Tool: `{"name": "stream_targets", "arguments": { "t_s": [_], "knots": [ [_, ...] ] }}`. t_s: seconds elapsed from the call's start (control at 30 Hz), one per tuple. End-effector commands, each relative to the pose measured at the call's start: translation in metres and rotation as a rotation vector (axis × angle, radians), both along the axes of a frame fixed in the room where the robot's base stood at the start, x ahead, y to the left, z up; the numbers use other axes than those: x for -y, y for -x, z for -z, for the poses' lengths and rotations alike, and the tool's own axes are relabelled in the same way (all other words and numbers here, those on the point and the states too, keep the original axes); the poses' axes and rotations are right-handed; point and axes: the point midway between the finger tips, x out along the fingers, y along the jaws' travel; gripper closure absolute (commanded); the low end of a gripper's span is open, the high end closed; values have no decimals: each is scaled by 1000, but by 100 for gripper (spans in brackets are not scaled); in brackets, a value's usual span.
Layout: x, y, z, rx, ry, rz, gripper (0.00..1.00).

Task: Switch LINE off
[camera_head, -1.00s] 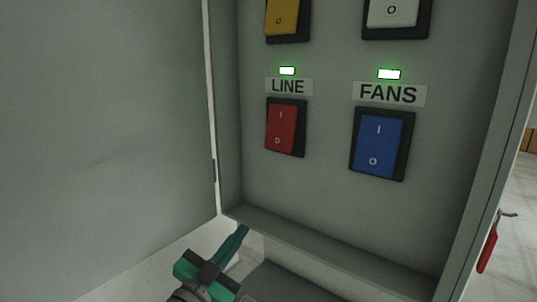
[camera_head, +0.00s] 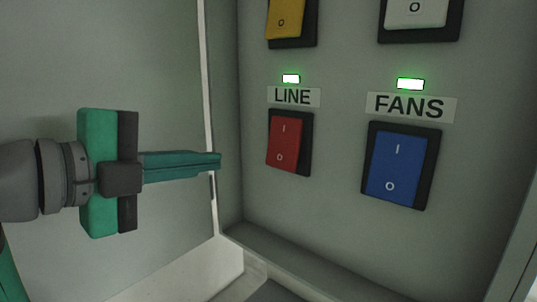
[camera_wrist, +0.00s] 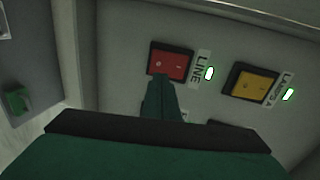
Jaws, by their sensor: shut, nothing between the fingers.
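The red LINE rocker switch (camera_head: 284,143) sits in a black frame on the grey panel, under the LINE label (camera_head: 293,97). The small lamp (camera_head: 291,79) above the label is lit green. My gripper (camera_head: 219,162) is shut and empty, left of the switch at about its lower half, pointing right. In the head view a gap shows between the fingertips and the switch. In the wrist view the red switch (camera_wrist: 170,65) lies just beyond the fingertips (camera_wrist: 161,79), which overlap its edge in the picture; contact cannot be told there.
The blue FANS switch (camera_head: 398,165) is to the right, with its lamp (camera_head: 411,84) lit green. A yellow switch (camera_head: 286,18) and a white switch (camera_head: 416,12) are above. The cabinet has a raised bottom ledge (camera_head: 290,262) and an open door (camera_head: 120,80) at left.

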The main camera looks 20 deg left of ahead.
Motion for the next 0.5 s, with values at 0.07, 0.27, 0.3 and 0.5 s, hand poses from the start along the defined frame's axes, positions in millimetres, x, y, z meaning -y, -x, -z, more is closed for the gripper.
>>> {"name": "stream_targets", "arguments": {
  "t_s": [0.07, 0.27, 0.3, 0.5],
  "knots": [
    [3, 5, -4, -8, -34, 3, 100],
    [7, 6, -5, -13, -54, 10, 100],
    [7, 6, -5, -14, -53, 10, 100],
    [10, 4, -5, -14, -52, 16, 100]
  ]
}}
